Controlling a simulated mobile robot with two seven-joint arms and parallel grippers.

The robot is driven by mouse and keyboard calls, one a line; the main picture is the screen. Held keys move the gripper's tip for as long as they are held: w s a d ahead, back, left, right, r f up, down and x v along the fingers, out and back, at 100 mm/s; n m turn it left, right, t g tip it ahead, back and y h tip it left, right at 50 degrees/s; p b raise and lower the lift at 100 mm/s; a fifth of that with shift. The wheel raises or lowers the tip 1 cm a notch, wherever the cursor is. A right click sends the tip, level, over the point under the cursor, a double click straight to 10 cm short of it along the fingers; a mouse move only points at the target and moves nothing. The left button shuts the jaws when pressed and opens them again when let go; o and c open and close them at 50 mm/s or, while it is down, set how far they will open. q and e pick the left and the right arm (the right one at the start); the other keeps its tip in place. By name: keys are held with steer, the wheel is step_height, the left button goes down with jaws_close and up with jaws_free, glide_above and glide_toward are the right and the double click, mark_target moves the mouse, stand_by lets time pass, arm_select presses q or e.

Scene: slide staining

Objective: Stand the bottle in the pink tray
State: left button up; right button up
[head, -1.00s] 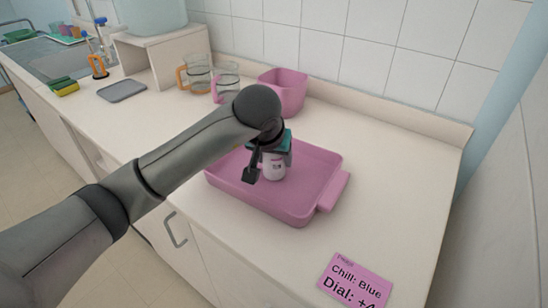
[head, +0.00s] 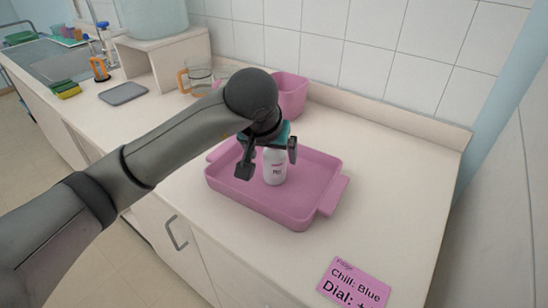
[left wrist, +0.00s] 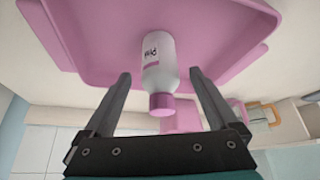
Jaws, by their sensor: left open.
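The pink tray (head: 318,203) lies flat on the counter. A white bottle (head: 275,168) with dark print stands upright on the tray floor. In the left wrist view the bottle (left wrist: 158,57) shows its pink cap, with the tray wall (left wrist: 90,70) around it. My left gripper (head: 268,161) is open above the tray, its fingers spread on either side of the bottle. In the wrist view there is a clear gap between the bottle and each finger. The bottle's top is hidden by the gripper in the head view. My right gripper is out of view.
A pink bin (head: 292,96) and a glass jug with an orange handle (head: 197,79) stand behind the tray. A pink note (head: 352,284) lies at the front right. The counter right of the tray is clear.

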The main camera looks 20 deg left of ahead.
arm_select(q)
steer(key=v, duration=0.7)
steer(key=shift+p, duration=0.4)
